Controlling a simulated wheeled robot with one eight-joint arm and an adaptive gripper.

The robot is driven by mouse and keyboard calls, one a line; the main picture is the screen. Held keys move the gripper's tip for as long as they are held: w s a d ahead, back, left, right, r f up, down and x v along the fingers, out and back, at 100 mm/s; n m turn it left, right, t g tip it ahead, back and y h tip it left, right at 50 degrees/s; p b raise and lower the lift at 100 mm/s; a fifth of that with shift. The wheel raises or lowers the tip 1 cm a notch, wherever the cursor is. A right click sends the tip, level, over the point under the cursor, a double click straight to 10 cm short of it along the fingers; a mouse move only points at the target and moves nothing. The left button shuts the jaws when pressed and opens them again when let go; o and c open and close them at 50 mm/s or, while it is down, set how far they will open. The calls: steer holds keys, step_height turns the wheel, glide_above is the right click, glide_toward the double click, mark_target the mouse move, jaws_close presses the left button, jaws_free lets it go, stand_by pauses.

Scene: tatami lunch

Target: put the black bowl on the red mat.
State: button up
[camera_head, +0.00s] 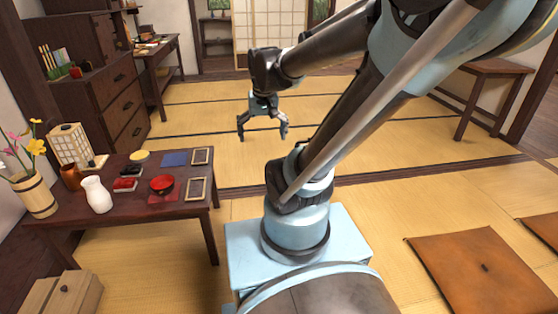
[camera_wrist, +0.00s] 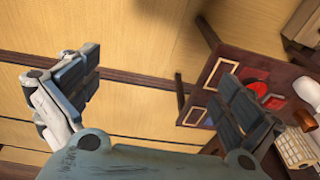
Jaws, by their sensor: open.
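A round bowl (camera_head: 162,184) with a red inside stands on the dark low table. I cannot make out a plainly black bowl. A dull red mat (camera_head: 168,198) lies at the table's near side, directly in front of the bowl and partly hidden by it; I cannot tell whether the bowl rests on it. The bowl also shows as a red patch in the wrist view (camera_wrist: 261,88), partly behind a finger. My gripper (camera_head: 262,136) is open and empty over the tatami, to the right of the table and apart from it; its spread fingers also show in the wrist view (camera_wrist: 158,98).
The table also bears a white vase (camera_head: 97,195), a flower holder (camera_head: 36,194), a lamp (camera_head: 70,145), a blue mat (camera_head: 174,158), a yellow round item (camera_head: 139,156) and two framed pieces (camera_head: 196,189). A drawer chest (camera_head: 120,92) stands behind.

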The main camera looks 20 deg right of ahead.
steer(key=s+d+f+n, duration=0.1)
steer(key=s+d+f, duration=0.2)
steer(key=s+f, duration=0.2)
steer(key=s, duration=0.3)
steer(key=shift+s+d, duration=0.15)
steer(key=shift+d, duration=0.2)
